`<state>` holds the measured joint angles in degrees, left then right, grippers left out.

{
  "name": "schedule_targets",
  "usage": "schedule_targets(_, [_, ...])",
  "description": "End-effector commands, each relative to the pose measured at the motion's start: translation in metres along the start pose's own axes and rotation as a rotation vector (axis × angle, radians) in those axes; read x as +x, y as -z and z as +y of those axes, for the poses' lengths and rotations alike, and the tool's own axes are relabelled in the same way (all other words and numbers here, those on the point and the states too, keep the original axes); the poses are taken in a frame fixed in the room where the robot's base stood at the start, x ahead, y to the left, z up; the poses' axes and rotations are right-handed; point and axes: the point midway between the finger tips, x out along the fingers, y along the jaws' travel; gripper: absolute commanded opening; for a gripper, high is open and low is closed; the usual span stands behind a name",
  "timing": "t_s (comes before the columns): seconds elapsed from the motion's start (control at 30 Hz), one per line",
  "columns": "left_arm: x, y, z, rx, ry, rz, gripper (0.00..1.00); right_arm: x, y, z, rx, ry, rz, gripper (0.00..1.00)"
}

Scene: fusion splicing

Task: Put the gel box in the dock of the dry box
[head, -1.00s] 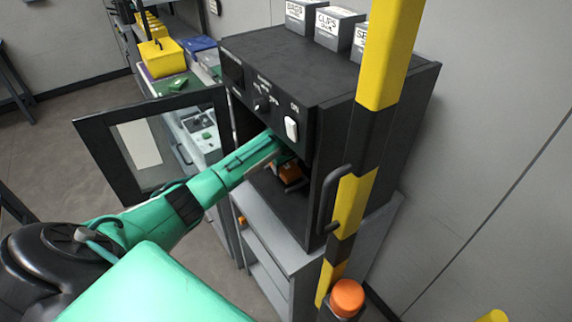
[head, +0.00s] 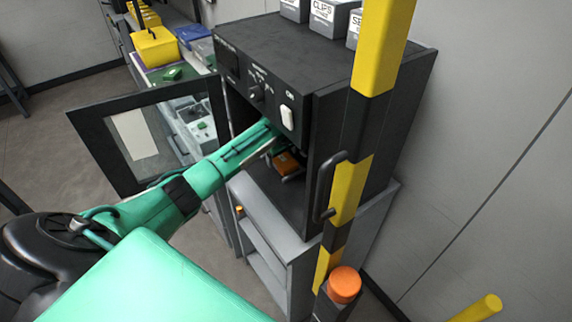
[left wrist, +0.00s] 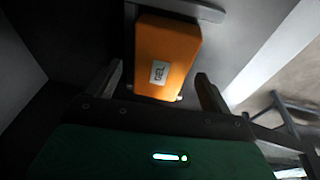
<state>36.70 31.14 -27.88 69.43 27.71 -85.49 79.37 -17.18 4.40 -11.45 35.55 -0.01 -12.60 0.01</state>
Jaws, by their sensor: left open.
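The orange gel box (head: 287,162), with a white GEL label, is inside the black dry box (head: 325,70). It also shows in the left wrist view (left wrist: 167,55), set against a grey bracket (left wrist: 185,8) that looks like the dock. I cannot tell how fully it is seated. My left gripper (left wrist: 160,85) reaches through the open front of the dry box. Its fingers are open and apart, one on each side of the gel box's near end. In the head view the arm hides part of this. My right gripper is not in view.
The dry box door (head: 150,135) stands open to the left, beside my left arm. Labelled grey bins (head: 328,22) sit on top. A grey cabinet (head: 290,245) supports the dry box.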

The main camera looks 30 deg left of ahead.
Motion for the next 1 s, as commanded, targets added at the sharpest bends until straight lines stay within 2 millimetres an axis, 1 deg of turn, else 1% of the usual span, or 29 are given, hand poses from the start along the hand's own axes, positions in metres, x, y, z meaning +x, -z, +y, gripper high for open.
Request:
schedule_targets(0.17, [-0.029,0.001,0.002,0.001,-0.005,0.0,0.83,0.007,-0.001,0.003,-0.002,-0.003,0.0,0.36])
schedule_targets(0.2, [-0.035,-0.002,0.0,0.003,-0.004,0.0,0.83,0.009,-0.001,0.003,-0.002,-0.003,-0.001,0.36])
schedule_targets(0.27, [-0.035,-0.014,-0.005,0.004,-0.001,-0.002,0.83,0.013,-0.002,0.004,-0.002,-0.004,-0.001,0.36])
schedule_targets(0.7, [-0.056,-0.083,-0.035,0.002,-0.002,-0.002,0.83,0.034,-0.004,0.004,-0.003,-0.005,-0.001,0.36])
schedule_targets(0.83, [-0.062,-0.097,-0.041,0.002,-0.001,-0.001,0.83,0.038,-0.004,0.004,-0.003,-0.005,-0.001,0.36])
schedule_targets(1.0, [-0.065,-0.104,-0.045,0.0,-0.001,0.0,0.83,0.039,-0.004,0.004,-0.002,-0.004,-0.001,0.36])
